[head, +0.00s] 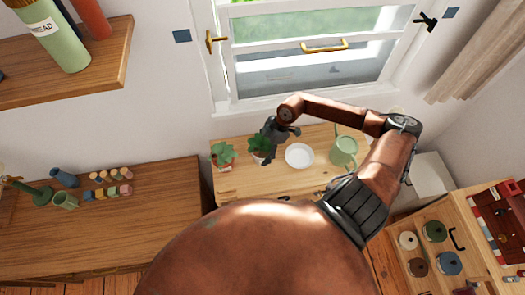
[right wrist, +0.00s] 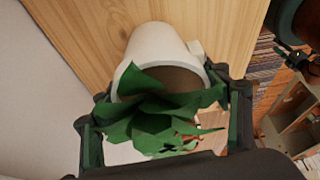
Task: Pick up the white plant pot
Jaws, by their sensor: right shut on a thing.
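The white plant pot (right wrist: 155,47) holds a green leafy plant (right wrist: 160,108) and fills the middle of the right wrist view. It appears tilted in that view, with the wooden tabletop beyond it. My right gripper (right wrist: 165,105) has a finger on each side of the pot's rim and is shut on it. In the head view, my right gripper (head: 270,138) is at the small wooden table, and its fingers partly hide the pot and the plant (head: 260,143). I cannot tell whether the pot's base touches the table. My left gripper is not in view.
A window (head: 310,55) is behind. A wooden desk (head: 120,235) with small items is at left.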

